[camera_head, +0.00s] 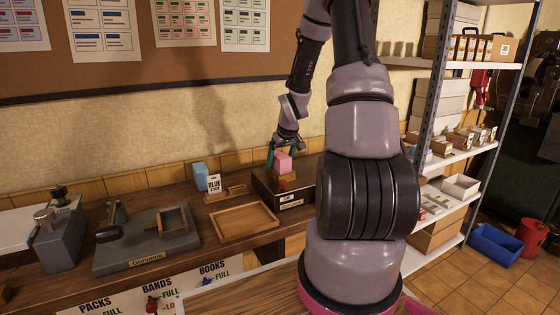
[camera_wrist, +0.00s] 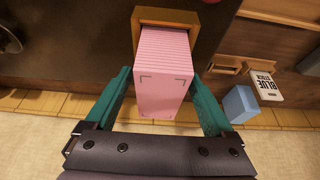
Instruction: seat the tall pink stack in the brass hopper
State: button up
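The tall pink stack (camera_wrist: 163,95) is made of many thin layers and shows in the wrist view between the two green fingers of my gripper (camera_wrist: 162,78). The fingertips sit against its two sides. Its far end overlaps the brass hopper (camera_wrist: 185,17), a brass-coloured frame; I cannot tell how deep the stack is in it. In the head view the pink stack (camera_head: 283,161) is under my gripper (camera_head: 284,157), above a dark wooden box (camera_head: 268,190). Reddish parts show beneath the stack there. The lower part of the stack is hidden.
A grey press fixture (camera_head: 147,250) is farther left. My arm hides the bench on the right.

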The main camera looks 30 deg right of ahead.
jog(key=v, duration=1.2)
jog(key=s+a+r+m+t+y, duration=0.1)
jog(key=s+a+r+m, duration=0.1)
jog(key=s+a+r, duration=0.5)
jog(key=s+a+r+m+t+y, duration=0.1)
jog(key=s+a+r+m, duration=0.1)
jog(key=s+a+r, duration=0.6)
jog(key=s+r, duration=0.5)
jog(key=s, duration=0.2)
jog(key=shift+s+a+m+t, duration=0.3)
